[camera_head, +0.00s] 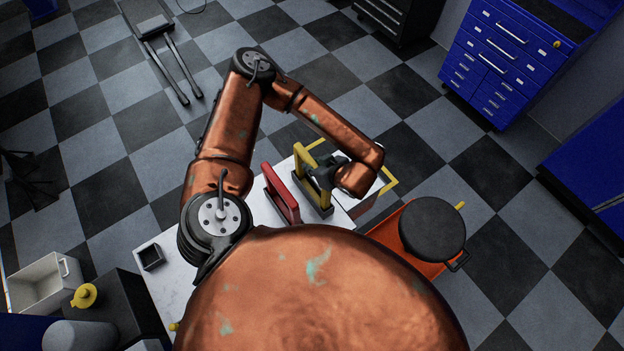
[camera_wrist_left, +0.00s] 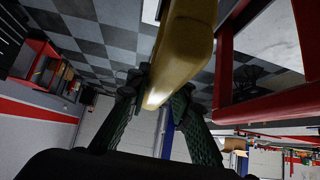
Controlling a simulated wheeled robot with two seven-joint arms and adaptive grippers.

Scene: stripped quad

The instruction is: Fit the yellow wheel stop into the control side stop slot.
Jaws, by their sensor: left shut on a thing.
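The yellow wheel stop (camera_head: 327,192) is a yellow bar or frame with a dark grey lower part, at the white table. My left gripper (camera_head: 322,174) is shut on it. In the left wrist view the yellow stop (camera_wrist_left: 183,50) runs up from between the two dark fingers (camera_wrist_left: 160,108). A similar red frame (camera_head: 281,194) stands just left of the yellow one, apart from it in the head view. It also shows in the left wrist view (camera_wrist_left: 224,75). I cannot make out the control side stop slot. My right gripper is not in view.
An orange surface with a black round pot (camera_head: 432,231) lies to the right. Blue drawers (camera_head: 497,62) stand farther off.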

